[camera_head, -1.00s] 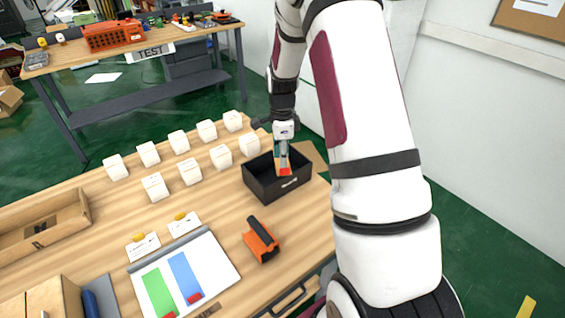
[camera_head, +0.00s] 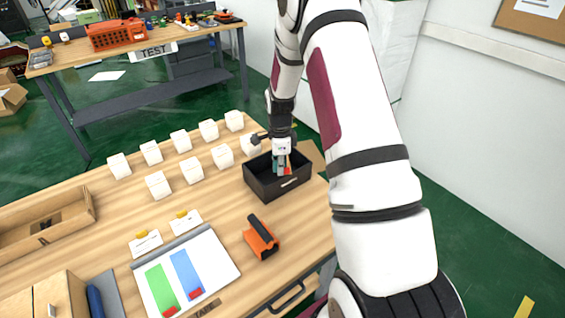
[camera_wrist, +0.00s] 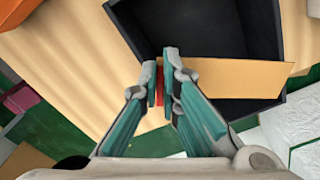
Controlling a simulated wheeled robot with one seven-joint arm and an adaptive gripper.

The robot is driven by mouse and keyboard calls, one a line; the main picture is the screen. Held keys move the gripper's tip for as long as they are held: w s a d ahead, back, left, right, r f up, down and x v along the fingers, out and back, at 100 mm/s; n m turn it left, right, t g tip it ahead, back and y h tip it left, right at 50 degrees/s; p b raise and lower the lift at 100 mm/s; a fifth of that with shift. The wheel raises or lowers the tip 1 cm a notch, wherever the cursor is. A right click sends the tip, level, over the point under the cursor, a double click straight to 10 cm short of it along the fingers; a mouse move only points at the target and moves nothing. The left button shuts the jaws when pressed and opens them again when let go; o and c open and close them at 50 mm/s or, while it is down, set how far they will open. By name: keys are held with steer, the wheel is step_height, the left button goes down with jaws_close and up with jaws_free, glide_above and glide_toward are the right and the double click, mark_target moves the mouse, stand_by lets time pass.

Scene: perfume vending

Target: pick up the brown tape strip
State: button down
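A brown, tan-coloured strip (camera_wrist: 235,78) lies across the black box (camera_wrist: 140,18) in the wrist view. A red piece (camera_wrist: 160,84) shows at its left end, between my fingertips. In the head view my gripper (camera_head: 282,167) points down into the black box (camera_head: 262,188), and red shows beside its teal fingers. In the wrist view my gripper (camera_wrist: 162,78) has its fingers on either side of the red piece with a narrow gap. I cannot tell whether they press on it. The fingers hide part of the strip.
An orange tape dispenser (camera_head: 262,238) stands in front of the box. Several white cubes (camera_head: 191,170) stand to its left. A white board (camera_head: 223,262) with green and blue strips lies at the front. A cardboard tray (camera_head: 85,208) is at the left.

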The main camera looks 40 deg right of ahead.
steer(key=shift+r, duration=0.15)
steer(key=shift+r, duration=0.65)
step_height(320, 180, up, 2)
steer(key=shift+s+r+b, duration=0.1)
steer(key=shift+s+b, duration=0.05)
steer(key=shift+b, duration=0.4)
steer(key=s+a+r, duration=0.1)
steer(key=s+a, duration=0.3)
steer(key=s, duration=1.1)
steer(key=shift+s, duration=0.15)
steer(key=shift+r, duration=0.1)
steer(key=w+d+b, duration=0.1)
steer(key=w, duration=0.4)
steer(key=w+d+b, duration=0.1)
steer(key=w, duration=0.5)
steer(key=w+d+r+b, duration=0.1)
steer(key=w+d, duration=0.1)
steer(key=w, duration=0.3)
steer(key=shift+w+d+r, duration=0.1)
steer(key=shift+w, duration=0.25)
steer(key=shift+f+b, duration=0.95)
steer(key=shift+f, duration=1.95)
